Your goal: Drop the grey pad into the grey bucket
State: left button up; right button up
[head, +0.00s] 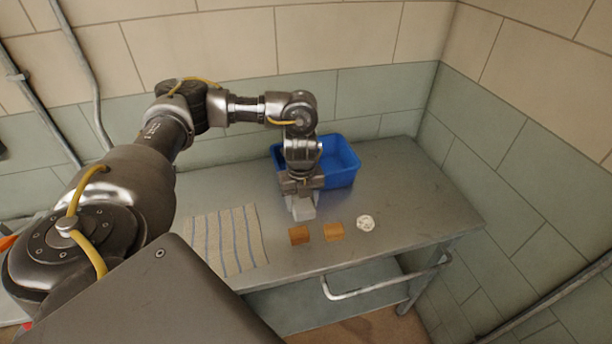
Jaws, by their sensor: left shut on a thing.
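My left gripper (300,193) points down over the bench, in front of a blue bin. It is shut on a small light grey piece (303,209), which looks like the grey pad; the fingers partly hide it. I cannot tell whether the piece touches the bench top. No grey bucket shows; the only container in view is the open blue bin (342,178) at the back of the bench, and my left arm hides part of its left side. My right gripper is not in view.
Two orange-brown blocks (299,235) (334,232) and a round white thing (365,222) lie near the front of the grey bench (410,205). A striped cloth (228,240) lies on the left. The bench's right side is clear. Tiled walls (520,150) stand behind and right.

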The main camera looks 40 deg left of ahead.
pick_arm(q)
jog(key=s+d+r, duration=0.3)
jog(key=s+r, duration=0.2)
jog(key=s, duration=0.4)
jog(key=shift+d+b, duration=0.3)
